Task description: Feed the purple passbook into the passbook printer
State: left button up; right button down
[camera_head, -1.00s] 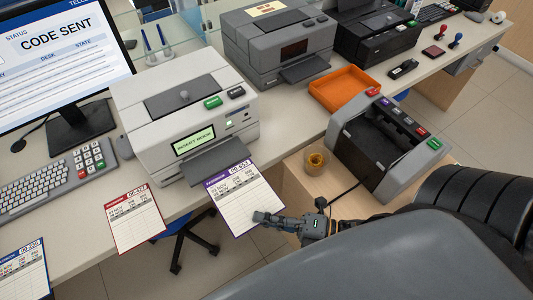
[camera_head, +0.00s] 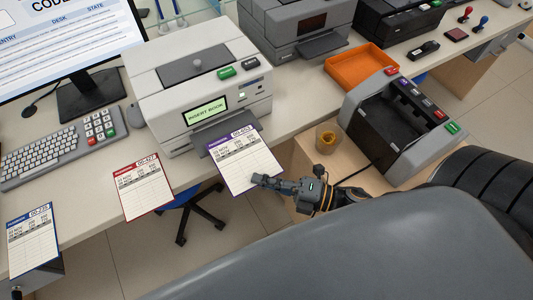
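The purple passbook (camera_head: 247,168), a white page with a purple header band, is held open side up in front of the passbook printer (camera_head: 190,72). Its header edge overlaps the front of the printer's dark feed shelf (camera_head: 212,137); I cannot tell whether it touches. The printer's green display (camera_head: 205,111) reads "INSERT BOOK". My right gripper (camera_head: 264,180) is shut on the passbook's near right edge. My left gripper is not in view.
A red passbook (camera_head: 142,188) and a blue passbook (camera_head: 34,240) lie at the counter's front edge. A keyboard (camera_head: 45,155) and monitor are left. An orange tray (camera_head: 358,72), a grey machine (camera_head: 397,128) and a small cup (camera_head: 327,139) are right.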

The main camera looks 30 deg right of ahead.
aim_at(246, 155)
jog(key=shift+w+f+b, duration=0.3)
jog(key=shift+w+b, duration=0.05)
jog(key=shift+w, duration=0.6)
jog(key=shift+w+f+b, duration=0.3)
jog(key=shift+w, duration=0.65)
jog(key=shift+w+a+f, duration=0.1)
jog(key=shift+w+a, duration=0.05)
jog(key=shift+w, duration=2.65)
jog(key=c, duration=1.4)
grip_release()
jog(key=shift+c, duration=0.2)
jog(key=shift+s, duration=0.1)
jog(key=s, duration=0.6)
jog(key=shift+s+p, duration=0.3)
jog(key=shift+s, duration=0.1)
